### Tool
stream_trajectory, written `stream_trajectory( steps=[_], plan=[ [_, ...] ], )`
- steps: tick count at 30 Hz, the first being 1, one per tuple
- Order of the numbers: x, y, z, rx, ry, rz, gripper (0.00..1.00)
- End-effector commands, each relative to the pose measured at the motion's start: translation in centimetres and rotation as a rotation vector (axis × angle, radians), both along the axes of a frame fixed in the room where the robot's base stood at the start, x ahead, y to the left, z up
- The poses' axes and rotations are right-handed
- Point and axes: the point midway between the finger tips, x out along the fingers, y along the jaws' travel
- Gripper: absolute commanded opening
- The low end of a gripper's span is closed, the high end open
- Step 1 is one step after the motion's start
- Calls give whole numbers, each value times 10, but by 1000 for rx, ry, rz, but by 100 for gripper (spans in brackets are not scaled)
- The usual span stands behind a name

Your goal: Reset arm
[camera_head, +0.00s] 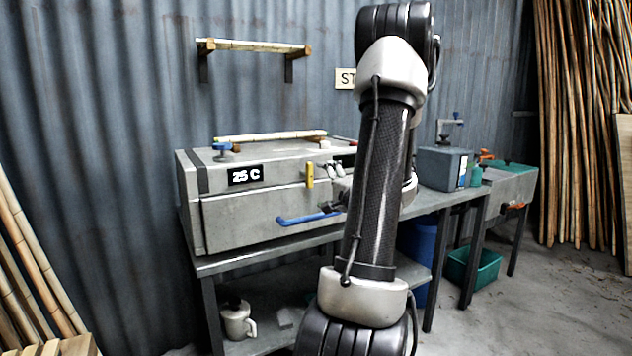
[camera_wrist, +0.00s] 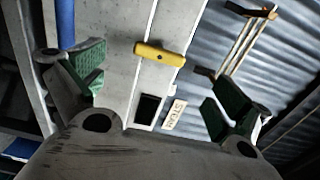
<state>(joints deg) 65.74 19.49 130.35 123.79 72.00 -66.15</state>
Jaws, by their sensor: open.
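My arm stands upright across the middle of the head view and hides part of the steam box. My gripper (camera_wrist: 152,65) shows in the wrist view with its two green-padded fingers spread wide and nothing between them. In the head view it is mostly hidden behind my arm, near the front of the grey steam box (camera_head: 245,222). The box has a yellow handle (camera_head: 309,175), a blue bar handle (camera_head: 305,219) and a "25 C" display (camera_head: 245,176). The yellow handle also shows beyond the fingers in the wrist view (camera_wrist: 160,53), apart from them.
A rattan pole (camera_head: 270,138) lies on top of the box; another rests on a wall rack (camera_head: 255,46). A white jug (camera_head: 237,320) sits on the lower shelf.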

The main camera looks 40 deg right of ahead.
Motion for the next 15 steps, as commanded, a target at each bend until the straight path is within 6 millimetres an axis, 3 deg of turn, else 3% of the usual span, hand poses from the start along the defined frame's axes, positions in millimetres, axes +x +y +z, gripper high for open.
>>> stream_trajectory(
  steps=[6,15],
  plan=[
    [-23,5,0,0,0,-1,100],
    [-25,6,0,0,-1,0,100]
  ],
)
